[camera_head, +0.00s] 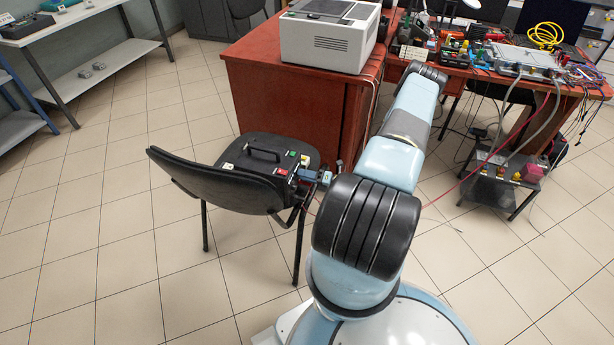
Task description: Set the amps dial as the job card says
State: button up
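I cannot make out an amps dial or a job card in this view. A dark unit with a handle (262,153) rests on the seat of the black chair, with small green, red and white patches on it. Small blue and grey parts (312,176) sit at its right edge, partly beside my arm; they are too small to identify. My arm rises from the bottom and reaches toward the desk. I cannot see my gripper; the far end of the arm is hidden or out of view.
The black chair (222,189) stands left of my arm. A reddish desk (285,105) carries a pale box-shaped machine (328,38). A cluttered bench with tools, cables and a yellow coil (545,36) is at right. A low stand (497,187) holds small items. Tiled floor at left is clear.

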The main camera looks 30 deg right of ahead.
jog(key=shift+o, duration=0.3)
jog(key=v, duration=1.3)
jog(key=shift+s+d, duration=0.3)
